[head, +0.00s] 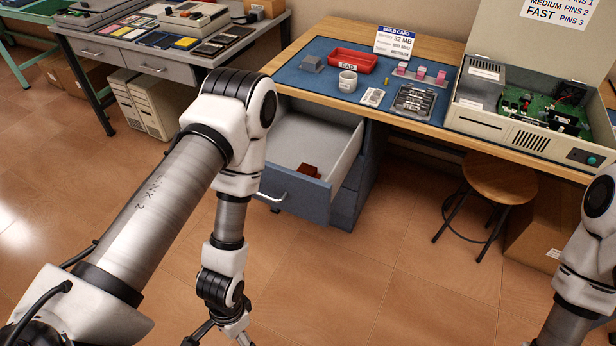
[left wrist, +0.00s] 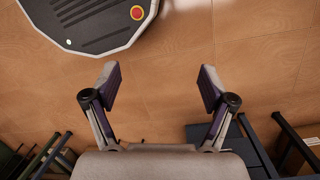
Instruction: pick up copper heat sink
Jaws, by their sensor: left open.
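A small copper-brown block (head: 308,170), which looks like the copper heat sink, lies on the floor of the open desk drawer (head: 345,165), towards its front. My left gripper (head: 222,338) hangs low at the bottom of the head view, in front of and below the drawer, well apart from the block. In the left wrist view my left gripper (left wrist: 155,88) is open and empty above the wooden floor. The block does not show there. Part of my right arm shows at the right edge of the head view, but its gripper is out of frame.
An open computer case (head: 470,118) stands at right. A round stool (head: 498,178) is below it. Open floor lies before the drawer.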

